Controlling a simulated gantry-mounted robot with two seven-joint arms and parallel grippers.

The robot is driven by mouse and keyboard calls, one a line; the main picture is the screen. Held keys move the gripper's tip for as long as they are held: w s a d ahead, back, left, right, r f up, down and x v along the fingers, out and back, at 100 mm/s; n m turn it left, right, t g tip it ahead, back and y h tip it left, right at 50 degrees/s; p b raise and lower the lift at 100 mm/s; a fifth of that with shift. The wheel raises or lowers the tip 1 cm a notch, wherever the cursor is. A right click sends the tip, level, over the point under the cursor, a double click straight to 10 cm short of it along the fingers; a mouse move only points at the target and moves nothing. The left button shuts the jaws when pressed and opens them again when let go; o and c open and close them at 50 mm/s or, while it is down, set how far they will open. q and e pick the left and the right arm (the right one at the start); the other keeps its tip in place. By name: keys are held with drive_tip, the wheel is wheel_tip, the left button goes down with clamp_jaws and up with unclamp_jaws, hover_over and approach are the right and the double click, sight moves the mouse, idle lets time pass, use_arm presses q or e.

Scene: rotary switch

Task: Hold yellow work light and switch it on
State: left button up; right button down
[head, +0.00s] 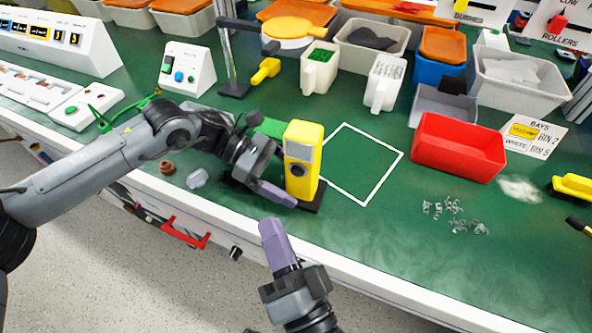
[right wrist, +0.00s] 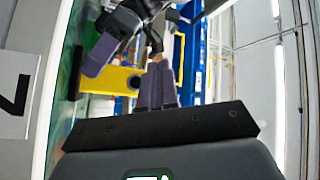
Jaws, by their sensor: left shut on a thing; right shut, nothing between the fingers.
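The yellow work light (head: 304,160) stands upright on a dark base on the green bench in the head view, with a grey panel and a dark round knob on its front. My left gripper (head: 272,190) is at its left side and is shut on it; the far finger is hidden. My right gripper (head: 276,243) is shut and empty, in front of the light and nearer the bench's front edge. In the right wrist view its purple fingers (right wrist: 158,88) are together, and the yellow light (right wrist: 112,79) lies beyond them, partly covered by my left gripper.
A white outlined square (head: 384,185) is marked on the bench right of the light. A red bin (head: 458,148) and loose metal bits (head: 455,217) lie farther right. White jugs (head: 319,68) and bins stand behind. A clear lump (head: 197,178) and a brown ring (head: 167,168) lie left.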

drive_tip(key=w+d, duration=0.2)
drive_tip(key=w, duration=0.5)
drive_tip(key=shift+w+d, duration=0.25)
drive_tip(key=shift+d, duration=0.05)
drive_tip(key=shift+w+d, duration=0.15)
drive_tip(key=shift+w, duration=0.25)
idle(2.1)
drive_tip(key=shift+s, duration=0.4)
drive_tip(key=shift+s+a, duration=0.1)
drive_tip(key=shift+a, duration=0.1)
drive_tip(key=shift+s+a, duration=0.3)
drive_tip(key=shift+s, duration=0.6)
drive_tip(key=shift+s+a, duration=0.3)
drive_tip(key=shift+s, duration=0.65)
drive_tip(key=shift+s+a, duration=0.3)
drive_tip(key=shift+s, duration=0.6)
use_arm(q)
drive_tip(key=o, duration=0.9)
